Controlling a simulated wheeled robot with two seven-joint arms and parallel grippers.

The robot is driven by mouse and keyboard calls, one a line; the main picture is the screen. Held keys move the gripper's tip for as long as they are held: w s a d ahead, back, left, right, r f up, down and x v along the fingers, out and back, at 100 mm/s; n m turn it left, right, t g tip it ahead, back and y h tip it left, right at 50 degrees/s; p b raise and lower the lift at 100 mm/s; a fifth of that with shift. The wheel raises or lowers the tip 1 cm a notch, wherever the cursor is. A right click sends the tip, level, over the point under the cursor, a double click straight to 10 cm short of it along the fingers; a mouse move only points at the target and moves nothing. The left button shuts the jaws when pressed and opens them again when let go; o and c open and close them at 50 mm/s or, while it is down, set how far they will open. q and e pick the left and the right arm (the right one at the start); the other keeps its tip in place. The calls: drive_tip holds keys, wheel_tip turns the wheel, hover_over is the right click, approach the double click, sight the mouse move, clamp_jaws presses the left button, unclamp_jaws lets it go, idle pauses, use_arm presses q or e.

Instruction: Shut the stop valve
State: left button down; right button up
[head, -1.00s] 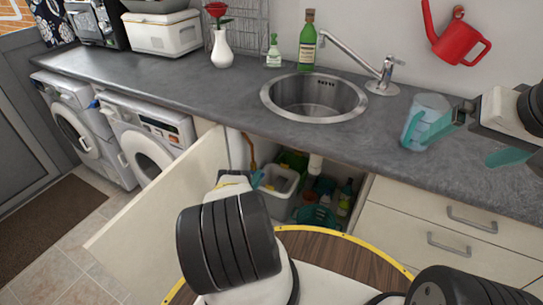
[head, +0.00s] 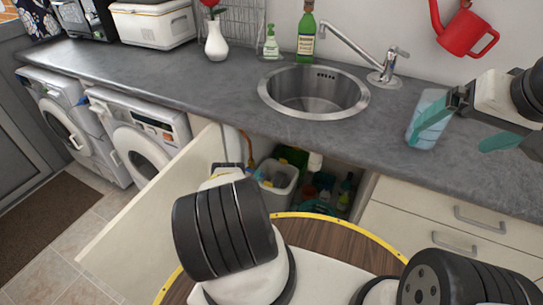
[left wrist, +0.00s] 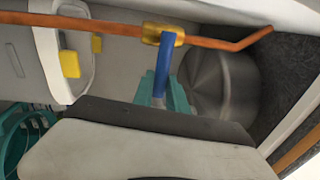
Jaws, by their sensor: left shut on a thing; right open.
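The stop valve is a brass body (left wrist: 163,34) on a copper pipe (left wrist: 110,22) in the left wrist view. Its blue lever (left wrist: 161,70) points down in that picture, roughly crosswise to the pipe. My left gripper (left wrist: 160,92) is shut on the lever, its teal fingers around the lever's lower part. In the head view my left arm reaches into the open cupboard under the sink and hides the valve and most of that gripper. My right gripper (head: 468,122) is open above the counter at the right, one teal finger overlapping the blue-tinted jug (head: 428,120) in the picture.
The open cupboard door (head: 150,205) stands left of my left arm. A light bin (head: 277,182) and several bottles crowd the cupboard. A rounded metal surface (left wrist: 222,80) is close behind the lever. The sink (head: 313,92) is above, drawers (head: 440,235) to the right.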

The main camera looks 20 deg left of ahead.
use_arm(q)
drive_tip(key=c, duration=1.4)
unclamp_jaws()
drive_tip(key=shift+s+f, duration=0.1)
drive_tip(key=shift+f, duration=0.3)
drive_tip(key=shift+o, duration=0.3)
drive_tip(key=shift+r, duration=0.1)
drive_tip(key=v, duration=0.7)
drive_tip(key=shift+s, duration=0.35)
